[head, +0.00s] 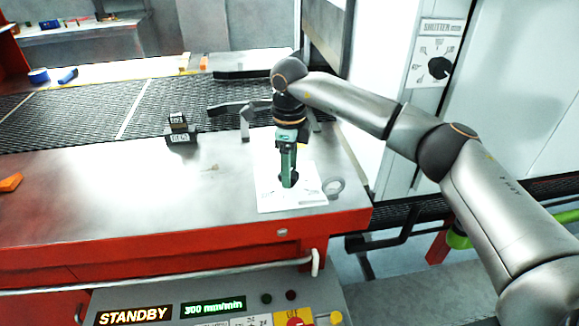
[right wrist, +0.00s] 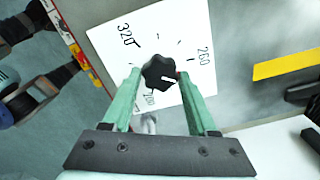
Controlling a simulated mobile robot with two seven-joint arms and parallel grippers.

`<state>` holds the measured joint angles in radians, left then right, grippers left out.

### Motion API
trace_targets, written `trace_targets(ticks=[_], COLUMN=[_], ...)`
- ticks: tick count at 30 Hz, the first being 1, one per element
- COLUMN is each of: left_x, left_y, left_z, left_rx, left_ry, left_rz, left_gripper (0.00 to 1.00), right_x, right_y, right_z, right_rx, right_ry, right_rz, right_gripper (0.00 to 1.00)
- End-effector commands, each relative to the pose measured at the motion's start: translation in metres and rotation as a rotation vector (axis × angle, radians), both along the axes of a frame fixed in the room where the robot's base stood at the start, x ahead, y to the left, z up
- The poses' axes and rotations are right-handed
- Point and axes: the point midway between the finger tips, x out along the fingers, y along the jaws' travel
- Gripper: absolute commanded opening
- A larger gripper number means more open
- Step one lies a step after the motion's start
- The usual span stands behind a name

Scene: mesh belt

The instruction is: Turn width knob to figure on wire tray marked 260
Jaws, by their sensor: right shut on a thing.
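The black width knob (right wrist: 158,70) sits on a white dial plate (right wrist: 108,38) printed with 320, 260 and a partly hidden figure ending in 00. The knob's white pointer line points right, slightly below the 260 mark. My right gripper (right wrist: 159,76) has its green fingers on either side of the knob and is shut on it. In the head view the right gripper (head: 288,180) points down onto the plate (head: 267,203) at the table's right front corner; the knob is mostly hidden there. No wire tray marked 260 can be made out. My left gripper is not in view.
A dark mesh belt (head: 60,120) runs behind the steel table top (head: 110,185). A small black labelled block (head: 181,136) stands at the belt's edge. A white cabinet with a shutter knob (head: 439,68) is at right. A panel below reads STANDBY and 300 mm/min.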

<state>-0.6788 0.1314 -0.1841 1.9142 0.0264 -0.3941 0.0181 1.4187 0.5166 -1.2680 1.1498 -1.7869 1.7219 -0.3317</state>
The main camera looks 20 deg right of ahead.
Motion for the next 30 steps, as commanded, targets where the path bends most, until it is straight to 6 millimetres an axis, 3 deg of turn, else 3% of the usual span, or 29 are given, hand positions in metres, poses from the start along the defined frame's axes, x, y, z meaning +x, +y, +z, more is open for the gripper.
trace_targets(ticks=[15, 30], left_x=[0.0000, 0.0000], left_y=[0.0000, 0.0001], left_z=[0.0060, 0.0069], left_rx=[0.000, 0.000], left_ry=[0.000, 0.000], left_rz=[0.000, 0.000], left_gripper=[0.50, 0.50], right_x=[0.0011, 0.0013], right_y=[-0.0001, 0.0003], right_z=[0.0015, 0.0014], right_rx=[0.002, 0.003], right_ry=[-0.002, -0.003], right_rz=[0.390, 0.533], right_gripper=[0.03, 0.03])
